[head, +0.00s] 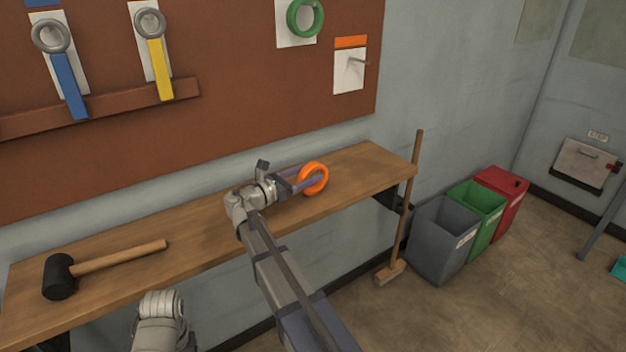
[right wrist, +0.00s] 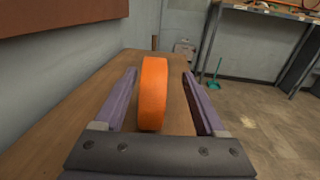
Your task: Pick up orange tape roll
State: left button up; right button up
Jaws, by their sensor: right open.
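The orange tape roll (head: 314,178) stands upright on its rim on the wooden workbench (head: 370,170), towards its right end. My right gripper (head: 308,181) is open at the roll, with its fingers reaching along the bench. In the right wrist view the roll (right wrist: 153,93) stands between the two purple fingers of the gripper (right wrist: 158,100), edge towards the camera. A gap shows on each side, the left one narrower. My left gripper is not in view; only a pale part of my arm shows at the bottom left in the head view.
A black-headed mallet (head: 105,262) lies on the bench's left part. A pegboard (head: 230,60) with a green tape roll (head: 305,17) and wrenches is on the wall behind. A broom (head: 408,200) leans at the bench's right end, beside grey, green and red bins (head: 440,240).

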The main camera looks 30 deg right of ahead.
aim_at(319, 168)
jog(key=d, duration=0.1)
jog(key=w+d, duration=0.1)
jog(key=d, duration=0.3)
jog(key=shift+w, duration=0.35)
grip_shut()
dwell(0.3)
